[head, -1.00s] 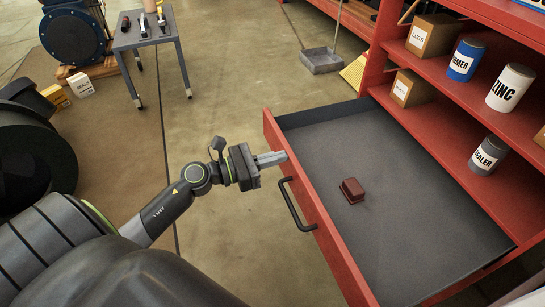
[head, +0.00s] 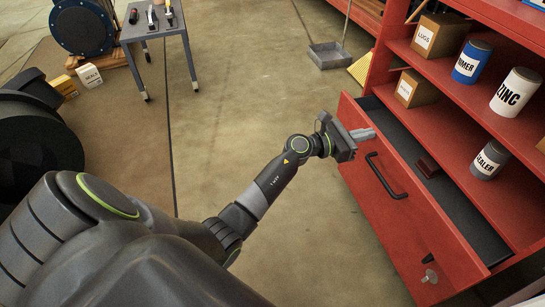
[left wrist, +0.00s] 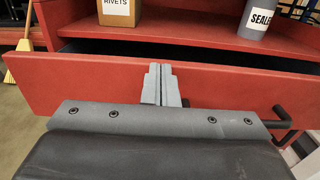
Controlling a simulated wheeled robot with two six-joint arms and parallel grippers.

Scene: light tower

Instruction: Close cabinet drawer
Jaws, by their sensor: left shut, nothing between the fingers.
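The red cabinet drawer (head: 400,215) is partly open in the head view, with a narrow strip of its dark inside (head: 440,175) showing. Its black bar handle (head: 385,176) is on the front. My right gripper is out of view.
The red cabinet's shelves above the drawer hold a ZINC can (head: 515,92), a PRIMER can (head: 471,62), a SEALER can (head: 490,160) and cardboard boxes (head: 440,36). A dustpan (head: 328,55) and yellow broom (head: 361,69) stand behind. The floor left of the drawer is clear.

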